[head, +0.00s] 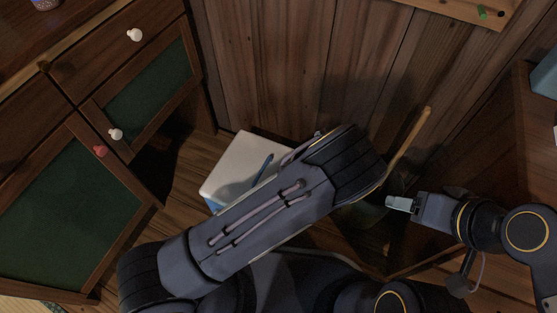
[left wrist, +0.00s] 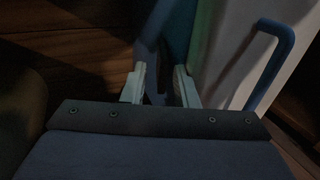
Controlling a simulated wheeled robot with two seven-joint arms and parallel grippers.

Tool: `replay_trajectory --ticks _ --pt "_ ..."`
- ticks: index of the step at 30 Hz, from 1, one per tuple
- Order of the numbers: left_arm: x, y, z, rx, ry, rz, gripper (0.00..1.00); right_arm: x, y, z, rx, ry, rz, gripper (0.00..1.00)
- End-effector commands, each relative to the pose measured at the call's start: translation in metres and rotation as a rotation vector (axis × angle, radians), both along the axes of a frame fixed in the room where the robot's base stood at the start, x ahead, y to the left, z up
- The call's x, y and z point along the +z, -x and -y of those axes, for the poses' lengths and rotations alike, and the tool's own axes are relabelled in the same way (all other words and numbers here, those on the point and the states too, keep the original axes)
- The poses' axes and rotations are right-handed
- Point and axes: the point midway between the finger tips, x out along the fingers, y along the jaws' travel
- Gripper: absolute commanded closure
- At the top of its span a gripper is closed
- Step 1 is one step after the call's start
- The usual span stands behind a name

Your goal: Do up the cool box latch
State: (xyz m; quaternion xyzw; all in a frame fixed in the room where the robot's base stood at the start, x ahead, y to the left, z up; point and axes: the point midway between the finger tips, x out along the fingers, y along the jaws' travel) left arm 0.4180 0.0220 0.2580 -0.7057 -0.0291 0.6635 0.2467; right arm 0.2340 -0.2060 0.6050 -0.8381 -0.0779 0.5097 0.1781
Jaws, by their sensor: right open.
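The cool box (head: 241,160) stands on the floor, with a white lid and a blue body. A blue handle (head: 263,166) lies over the lid. My left arm covers its right and front part in the head view, and hides my left gripper there. In the left wrist view the white lid (left wrist: 228,50) and blue handle (left wrist: 272,62) are on the right. My left gripper (left wrist: 160,84) has its two fingers apart, close to the box's blue side (left wrist: 203,45). The latch cannot be made out in the dark there. My right gripper (head: 393,202) is open and away from the box.
A dark wooden cabinet (head: 150,165) with green panels and knobs stands to the left. A plank wall (head: 295,65) is behind the box. A thin wooden handle (head: 408,142) leans near my right gripper. Wooden furniture (head: 510,140) stands at the right.

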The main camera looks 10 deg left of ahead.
Motion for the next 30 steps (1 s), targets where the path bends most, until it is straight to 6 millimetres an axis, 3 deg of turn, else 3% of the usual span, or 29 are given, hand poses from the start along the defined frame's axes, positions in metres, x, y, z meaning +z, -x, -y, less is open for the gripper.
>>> replay_trajectory --ticks 7,9,20,30 --pt "-0.015 0.004 0.014 -0.011 -0.207 0.073 0.7 -0.031 0.0 0.0 0.0 0.0 0.0 0.38" --pt "0.01 0.006 0.02 -0.001 -0.195 0.069 0.7 -0.013 0.0 0.0 0.0 0.0 -0.001 0.38" --pt "0.067 0.018 0.055 0.005 -0.185 0.062 0.7 0.016 0.0 0.0 0.0 0.0 0.0 0.38" --pt "0.132 0.022 0.033 0.143 0.009 -0.075 0.7 0.033 0.0 0.0 0.0 0.0 0.0 0.38"
